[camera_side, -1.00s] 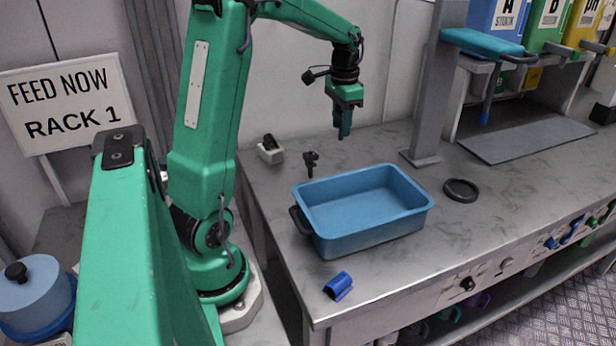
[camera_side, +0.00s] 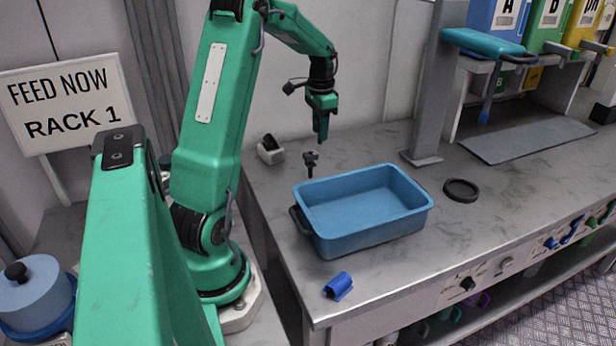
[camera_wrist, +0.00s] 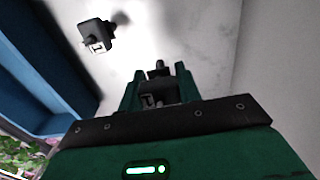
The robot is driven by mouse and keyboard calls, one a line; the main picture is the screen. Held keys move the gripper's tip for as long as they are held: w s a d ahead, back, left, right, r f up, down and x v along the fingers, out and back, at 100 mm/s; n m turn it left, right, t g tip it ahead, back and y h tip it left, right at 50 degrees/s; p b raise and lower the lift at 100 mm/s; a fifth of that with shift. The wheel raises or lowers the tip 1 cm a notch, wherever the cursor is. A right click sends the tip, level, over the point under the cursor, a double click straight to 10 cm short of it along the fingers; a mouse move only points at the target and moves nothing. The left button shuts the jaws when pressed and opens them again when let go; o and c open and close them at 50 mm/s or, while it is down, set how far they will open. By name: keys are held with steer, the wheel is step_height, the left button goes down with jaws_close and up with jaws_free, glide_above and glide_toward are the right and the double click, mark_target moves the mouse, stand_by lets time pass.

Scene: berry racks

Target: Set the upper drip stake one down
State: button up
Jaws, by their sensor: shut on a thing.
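My gripper (camera_side: 321,128) hangs above the back left of the bench, behind the blue tub and clear of the bench top. In the wrist view its green fingers (camera_wrist: 158,88) are shut on a dark drip stake (camera_wrist: 155,92), mostly hidden between them.
The blue tub (camera_side: 362,237) is empty. A white block (camera_side: 271,153) with a dark top sits at the back left. A blue clip (camera_side: 339,286) lies near the front edge, and a black ring (camera_side: 461,190) lies right of the tub. A grey post (camera_side: 428,100) rises behind the tub.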

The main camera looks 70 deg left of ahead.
steer(key=shift+s+a+f, duration=0.15)
steer(key=shift+a+f, duration=0.25)
steer(key=shift+a, duration=0.25)
steer(key=shift+s+a+f, duration=0.1)
steer(key=shift+a+f, duration=0.25)
steer(key=shift+a, duration=0.25)
steer(key=shift+f, duration=0.1)
steer(key=shift+f, duration=1.9)
steer(key=shift+f, duration=0.15)
steer(key=o, duration=0.9)
steer(key=shift+r, duration=0.2)
